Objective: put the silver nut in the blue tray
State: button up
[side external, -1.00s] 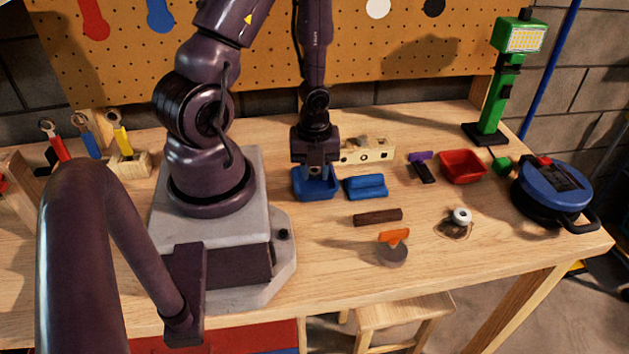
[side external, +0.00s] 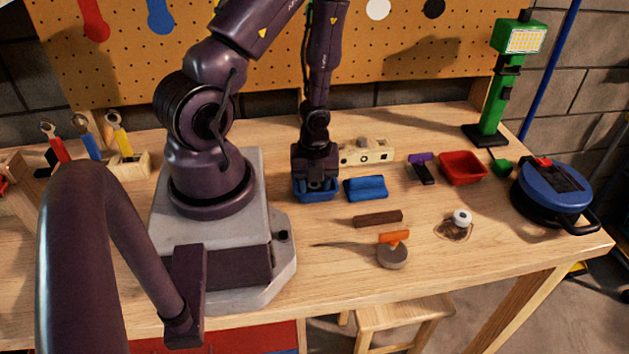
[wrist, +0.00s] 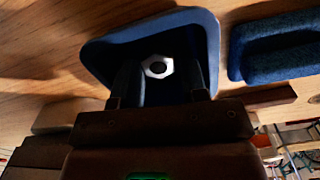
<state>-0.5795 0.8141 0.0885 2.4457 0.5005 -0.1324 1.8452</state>
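The blue tray (side external: 318,195) stands on the bench below my gripper, and its rim shows in the wrist view (wrist: 97,55). The silver nut (wrist: 147,68), a hexagonal ring with a dark hole, shows inside the tray's outline in the wrist view. It appears to lie on the tray floor. My gripper (wrist: 161,78) is open, pointing down into the tray, with a finger on each side of the nut and visible gaps between. In the side view my gripper (side external: 316,180) hides the tray's inside and the nut.
A blue block-like piece (side external: 366,187) sits just right of the tray, with a wooden block (side external: 367,151) behind. The front bench is mostly clear.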

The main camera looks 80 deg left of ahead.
jog(key=shift+r, duration=0.1)
notch_tip(320, 180, up, 12)
notch_tip(320, 180, up, 5)
jog(key=n+y, duration=0.2)
jog(key=n, duration=0.2)
send_over(315, 186)
jog(key=w+d, duration=0.1)
jog(key=w, duration=0.1)
jog(key=d+r+n+t+h, duration=0.2)
jog(key=d+r+n+t, duration=0.3)
jog(key=d+r+n, duration=0.8)
notch_tip(315, 186, up, 4)
jog(key=n, duration=0.2)
jog(key=shift+s+d+r+n+t, duration=0.2)
jog(key=shift+n+t, duration=0.1)
